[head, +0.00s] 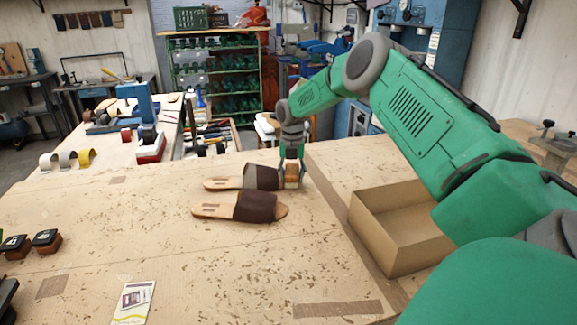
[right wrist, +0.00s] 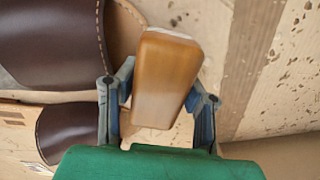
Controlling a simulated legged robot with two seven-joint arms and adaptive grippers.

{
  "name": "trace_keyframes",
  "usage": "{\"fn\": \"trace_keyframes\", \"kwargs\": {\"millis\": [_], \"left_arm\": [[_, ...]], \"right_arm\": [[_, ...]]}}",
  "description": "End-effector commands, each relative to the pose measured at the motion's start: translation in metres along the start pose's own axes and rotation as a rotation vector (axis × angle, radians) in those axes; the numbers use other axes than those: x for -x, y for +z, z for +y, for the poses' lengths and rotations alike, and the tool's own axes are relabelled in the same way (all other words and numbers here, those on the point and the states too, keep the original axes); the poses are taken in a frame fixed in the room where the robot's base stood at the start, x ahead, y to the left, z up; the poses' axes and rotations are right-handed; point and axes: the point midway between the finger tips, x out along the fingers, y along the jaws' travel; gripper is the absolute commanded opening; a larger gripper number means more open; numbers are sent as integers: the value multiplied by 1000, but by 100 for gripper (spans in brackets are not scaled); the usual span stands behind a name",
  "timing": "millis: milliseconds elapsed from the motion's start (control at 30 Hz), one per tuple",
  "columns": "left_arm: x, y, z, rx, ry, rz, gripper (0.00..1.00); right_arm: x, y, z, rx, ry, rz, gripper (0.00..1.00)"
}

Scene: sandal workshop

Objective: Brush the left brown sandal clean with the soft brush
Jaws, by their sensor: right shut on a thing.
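Two brown sandals lie side by side on the workbench, toes to the right in the head view: a farther one (head: 258,178) and a nearer one (head: 255,206). Both straps also show at the left of the right wrist view, one large at the top (right wrist: 48,40) and one lower (right wrist: 68,133). My right gripper (head: 291,173) is shut on the soft brush (right wrist: 167,75), a wooden block with a thin pale edge. It holds the brush upright at the toe end of the farther sandal. I cannot tell whether the brush touches it. My left gripper is out of view.
An open cardboard box (head: 378,232) stands right of the sandals, under my right arm. Small dark-topped blocks (head: 46,241) sit at the left edge, and a printed card (head: 133,302) lies in front.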

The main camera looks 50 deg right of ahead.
Motion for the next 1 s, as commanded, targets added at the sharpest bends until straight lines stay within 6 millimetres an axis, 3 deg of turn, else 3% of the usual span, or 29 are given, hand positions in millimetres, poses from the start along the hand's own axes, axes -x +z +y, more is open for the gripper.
{"fn": "trace_keyframes", "kwargs": {"millis": [33,533,1000], "left_arm": [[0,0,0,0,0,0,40],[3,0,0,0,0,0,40],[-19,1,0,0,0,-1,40]], "right_arm": [[-6,-4,-2,0,-8,8,0],[6,-8,4,1,4,-5,0],[2,14,6,0,8,-6,0]]}}
